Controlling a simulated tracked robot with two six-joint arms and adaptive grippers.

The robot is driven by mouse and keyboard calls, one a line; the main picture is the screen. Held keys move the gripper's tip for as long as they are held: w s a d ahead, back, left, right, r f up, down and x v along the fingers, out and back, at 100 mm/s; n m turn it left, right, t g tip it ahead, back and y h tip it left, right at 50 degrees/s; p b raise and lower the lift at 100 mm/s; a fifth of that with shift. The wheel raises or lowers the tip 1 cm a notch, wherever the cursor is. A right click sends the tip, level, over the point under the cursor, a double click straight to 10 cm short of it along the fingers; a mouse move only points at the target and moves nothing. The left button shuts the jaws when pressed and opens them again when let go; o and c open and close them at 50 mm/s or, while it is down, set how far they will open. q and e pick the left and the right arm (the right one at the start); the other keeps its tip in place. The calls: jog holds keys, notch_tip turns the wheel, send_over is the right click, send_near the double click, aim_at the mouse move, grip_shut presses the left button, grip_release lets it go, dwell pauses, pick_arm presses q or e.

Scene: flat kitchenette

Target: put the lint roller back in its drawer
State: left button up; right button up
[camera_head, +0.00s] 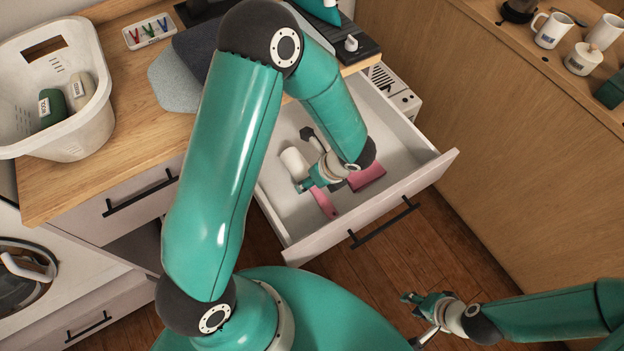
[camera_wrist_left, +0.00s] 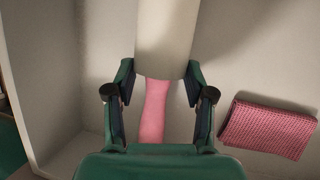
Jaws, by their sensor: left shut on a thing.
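The lint roller, with a white roll (camera_head: 294,162) and a pink handle (camera_head: 325,203), is inside the open drawer (camera_head: 408,193). In the left wrist view the roll (camera_wrist_left: 166,40) points away and the pink handle (camera_wrist_left: 153,108) runs back between the fingers. My left gripper (camera_head: 303,186) reaches down into the drawer and is shut on the lint roller where roll and handle meet. Whether the roller touches the drawer floor is unclear. My right gripper (camera_head: 412,320) is open and empty, above the wooden floor, outside the drawer.
A folded pink cloth (camera_head: 367,178) lies in the drawer right of the roller; it also shows in the left wrist view (camera_wrist_left: 268,127). A white laundry basket (camera_head: 84,138) stands on the counter at left. A wooden cabinet (camera_head: 520,150) stands at right.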

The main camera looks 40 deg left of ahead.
pick_arm(q)
jog(key=shift+f, duration=0.15)
jog(key=o, duration=1.1)
jog(key=shift+r, duration=0.35)
jog(key=v, duration=1.1)
jog(key=shift+d+r, duration=0.2)
jog(key=shift+r, duration=0.2)
